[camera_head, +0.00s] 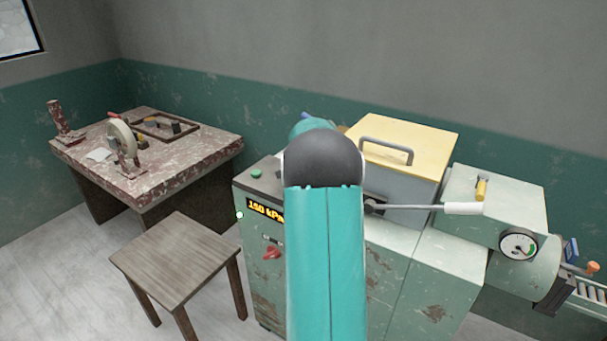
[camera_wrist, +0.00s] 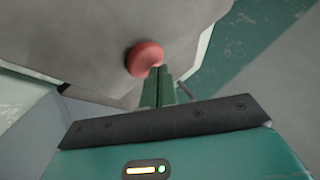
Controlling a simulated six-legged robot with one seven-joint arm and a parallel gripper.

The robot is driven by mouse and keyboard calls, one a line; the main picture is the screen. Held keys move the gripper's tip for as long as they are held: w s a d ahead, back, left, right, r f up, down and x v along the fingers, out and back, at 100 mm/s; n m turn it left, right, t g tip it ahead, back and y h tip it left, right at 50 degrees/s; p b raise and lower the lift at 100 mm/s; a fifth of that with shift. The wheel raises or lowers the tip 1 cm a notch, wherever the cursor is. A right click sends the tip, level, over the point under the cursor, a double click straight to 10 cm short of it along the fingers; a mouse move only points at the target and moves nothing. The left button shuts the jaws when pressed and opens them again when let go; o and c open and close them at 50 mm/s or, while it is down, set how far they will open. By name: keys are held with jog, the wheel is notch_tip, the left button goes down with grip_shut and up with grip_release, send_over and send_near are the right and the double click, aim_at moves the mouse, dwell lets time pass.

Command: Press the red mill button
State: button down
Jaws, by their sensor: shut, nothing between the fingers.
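The red mill button (camera_wrist: 145,58) is a round, domed red knob on a grey panel (camera_wrist: 85,35) in the wrist view. My gripper (camera_wrist: 159,70) is shut and empty, its two green fingers side by side. Its fingertips overlap the lower right edge of the button in the picture; I cannot tell whether they touch it. In the head view my arm hides the gripper and the red button. The mill (camera_head: 385,285) is a worn pale green machine there, with a green button (camera_head: 255,173) and a lit "150 kPa" display (camera_head: 265,210).
A yellow-lidded box (camera_head: 410,150), a white-handled lever (camera_head: 462,208) and a gauge (camera_head: 519,245) are on the machine's right side. A wooden stool (camera_head: 175,258) stands left of it. A worn table (camera_head: 190,155) with tools stands farther back left.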

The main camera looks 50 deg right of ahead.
jog(key=shift+f, duration=0.45)
dwell(0.6)
jog(key=shift+r, duration=0.9)
jog(key=shift+r, duration=2.5)
jog(key=shift+a, duration=0.1)
